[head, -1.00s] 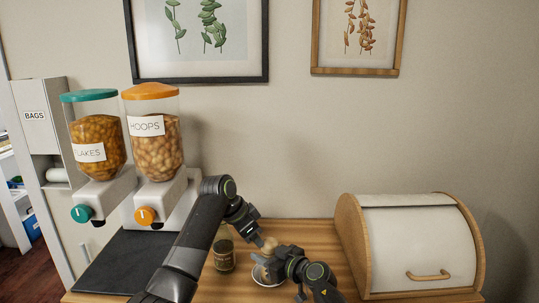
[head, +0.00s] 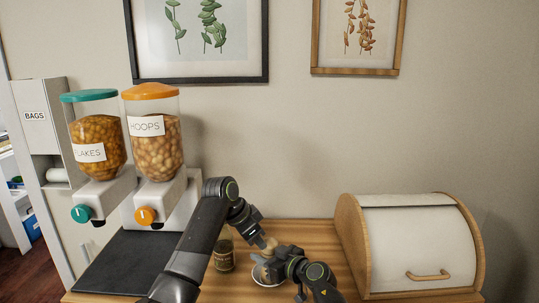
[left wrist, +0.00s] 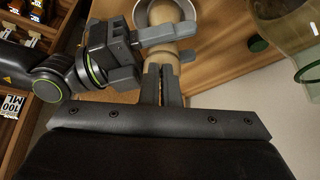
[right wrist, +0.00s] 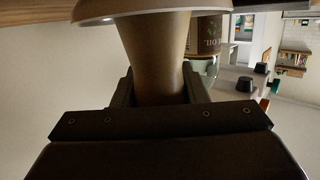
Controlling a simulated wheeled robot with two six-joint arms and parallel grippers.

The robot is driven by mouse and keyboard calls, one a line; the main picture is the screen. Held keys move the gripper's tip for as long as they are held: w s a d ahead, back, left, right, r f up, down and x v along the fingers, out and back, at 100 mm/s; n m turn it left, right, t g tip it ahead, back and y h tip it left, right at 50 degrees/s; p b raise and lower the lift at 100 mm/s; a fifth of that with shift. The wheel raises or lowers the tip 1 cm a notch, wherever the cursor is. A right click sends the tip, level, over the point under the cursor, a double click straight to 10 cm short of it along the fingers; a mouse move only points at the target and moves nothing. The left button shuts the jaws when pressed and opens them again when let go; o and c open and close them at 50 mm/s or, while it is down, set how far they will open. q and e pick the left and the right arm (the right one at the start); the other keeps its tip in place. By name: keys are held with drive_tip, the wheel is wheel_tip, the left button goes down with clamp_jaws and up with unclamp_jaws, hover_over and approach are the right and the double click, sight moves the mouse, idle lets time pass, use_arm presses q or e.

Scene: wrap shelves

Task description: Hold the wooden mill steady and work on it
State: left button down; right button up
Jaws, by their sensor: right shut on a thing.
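The wooden mill (head: 270,244) stands over the small pale dish (head: 262,276) on the counter, mostly hidden by my grippers in the head view. My right gripper (head: 270,264) is shut on the mill's body. My left gripper (head: 260,240) is at the mill's top. In the left wrist view its fingers (left wrist: 162,70) are close together beside the mill (left wrist: 166,48); whether they grip it is unclear.
A jar (head: 223,256) stands just left of the mill. Two cereal dispensers (head: 155,150) and a dark mat (head: 115,262) are at left. A bread box (head: 420,250) stands at right. The wall is behind the counter (head: 315,240).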

use_arm(q)
drive_tip(key=shift+s+f, duration=0.1)
drive_tip(key=shift+s, duration=0.05)
drive_tip(key=shift+s+a, duration=0.15)
drive_tip(key=shift+a, duration=0.1)
wheel_tip(320, 180, up, 6)
idle(0.6)
wheel_tip(320, 180, down, 6)
drive_tip(key=a, duration=0.1)
drive_tip(key=shift+w, duration=0.4)
idle(0.4)
drive_tip(key=shift+w+d, duration=0.25)
drive_tip(key=shift+d, duration=0.3)
idle(0.9)
